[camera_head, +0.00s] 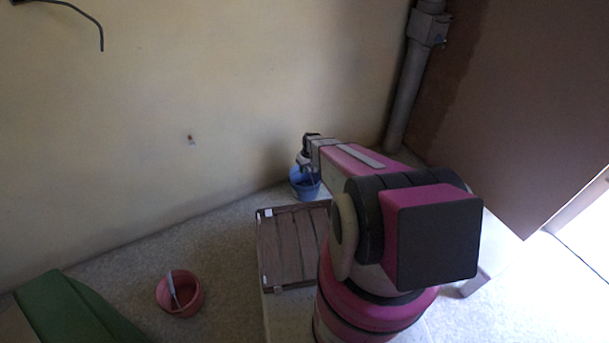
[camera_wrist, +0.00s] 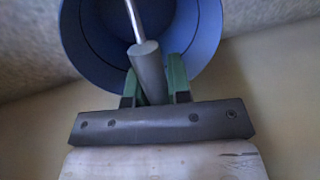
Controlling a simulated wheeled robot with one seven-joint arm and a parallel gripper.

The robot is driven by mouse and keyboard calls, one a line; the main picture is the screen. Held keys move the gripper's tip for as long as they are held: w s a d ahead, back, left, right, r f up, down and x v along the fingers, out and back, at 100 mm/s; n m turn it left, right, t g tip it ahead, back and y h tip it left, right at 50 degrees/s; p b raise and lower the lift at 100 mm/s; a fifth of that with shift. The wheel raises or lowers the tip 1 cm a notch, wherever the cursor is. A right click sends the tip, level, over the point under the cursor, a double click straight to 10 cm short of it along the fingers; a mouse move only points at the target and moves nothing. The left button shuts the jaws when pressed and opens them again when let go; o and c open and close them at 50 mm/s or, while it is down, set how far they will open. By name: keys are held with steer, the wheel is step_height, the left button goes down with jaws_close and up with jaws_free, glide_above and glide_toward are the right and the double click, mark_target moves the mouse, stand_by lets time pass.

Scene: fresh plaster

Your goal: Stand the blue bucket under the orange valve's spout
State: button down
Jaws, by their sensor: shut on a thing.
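The blue bucket (camera_head: 306,187) stands on the floor by the wall, past a slatted crate, and looks upright. In the wrist view the bucket's open mouth (camera_wrist: 208,30) fills the top middle. My gripper (camera_head: 304,165) is at the bucket; in the wrist view its green fingers (camera_wrist: 157,78) are shut on a grey handle (camera_wrist: 146,60) at the near rim. A thin metal rod runs from this handle across the bucket's mouth; its far end is out of view.
The brown slatted crate (camera_head: 285,250) stands between my arm and the wall. A red bucket (camera_head: 180,296) holding a pale-handled tool is at the lower left, near a green object (camera_head: 65,312). A grey pipe (camera_head: 407,95) runs down the corner. Floor below the fitting looks clear.

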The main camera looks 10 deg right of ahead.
steer(key=shift+f, duration=2.05)
steer(key=c, duration=1.1)
jaws_free()
steer(key=shift+o, duration=0.2)
step_height(320, 180, up, 12)
steer(key=d, duration=0.2)
steer(key=s+r+m+h, duration=0.1)
steer(key=s+r, duration=0.9)
steer(key=r, duration=0.3)
steer(key=s+a+r+m+h, duration=0.1)
steer(key=s+r+m, duration=0.1)
steer(key=s+r, duration=0.9)
step_height(320, 180, up, 3)
steer(key=shift+s+a+f+m+t, duration=0.1)
steer(key=shift+s+a+m+t, duration=0.15)
steer(key=shift+a+m+t, duration=0.05)
